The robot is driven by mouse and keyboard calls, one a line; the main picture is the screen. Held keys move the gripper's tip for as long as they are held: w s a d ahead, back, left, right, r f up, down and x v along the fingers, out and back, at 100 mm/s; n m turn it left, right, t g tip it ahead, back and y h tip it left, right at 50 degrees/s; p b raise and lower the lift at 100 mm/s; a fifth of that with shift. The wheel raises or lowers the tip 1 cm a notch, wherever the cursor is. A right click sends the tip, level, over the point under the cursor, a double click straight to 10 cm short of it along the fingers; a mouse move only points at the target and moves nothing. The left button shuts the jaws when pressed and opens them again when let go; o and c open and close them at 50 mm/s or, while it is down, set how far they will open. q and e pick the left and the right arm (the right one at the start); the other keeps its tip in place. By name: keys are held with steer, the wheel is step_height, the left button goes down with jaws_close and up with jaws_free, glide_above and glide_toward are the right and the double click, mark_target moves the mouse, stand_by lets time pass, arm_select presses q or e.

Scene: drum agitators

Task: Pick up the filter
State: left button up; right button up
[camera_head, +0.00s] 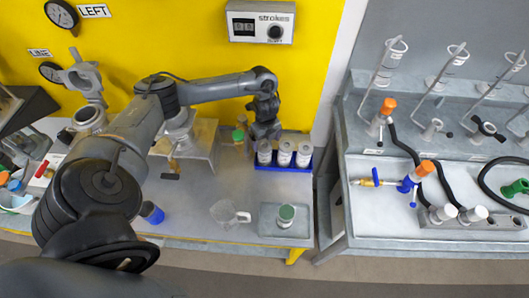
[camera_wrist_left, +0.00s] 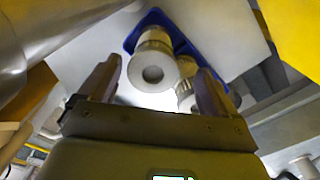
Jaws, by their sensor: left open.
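Several white cylindrical filters stand upright in a row in a blue rack (camera_head: 291,168) at the back of the work surface. The leftmost filter (camera_head: 264,157), the middle one (camera_head: 284,157) and the right one (camera_head: 303,158) all show. My left gripper (camera_head: 263,134) is open and points down just above and behind the leftmost filter. In the left wrist view a filter (camera_wrist_left: 152,70) with a dark central hole appears between the open fingers (camera_wrist_left: 159,65), and no grip on it shows. A second filter (camera_wrist_left: 187,92) is near the right finger. My right gripper is not in view.
A clear beaker (camera_head: 228,214) and a green-topped jar (camera_head: 286,213) on a grey tray stand in front of the rack. A blue-capped bottle (camera_head: 152,213) is left. A second bench (camera_head: 440,227) with hoses and valves is right, beyond a gap.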

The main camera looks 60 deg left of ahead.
arm_select(q)
steer(key=shift+s+d+f, duration=0.25)
steer(key=shift+d+f, duration=0.05)
steer(key=shift+f, duration=0.4)
steer(key=shift+s+f, duration=0.1)
steer(key=shift+f, duration=2.35)
steer(key=c, duration=1.1)
steer(key=shift+c, duration=0.2)
steer(key=shift+r, duration=0.2)
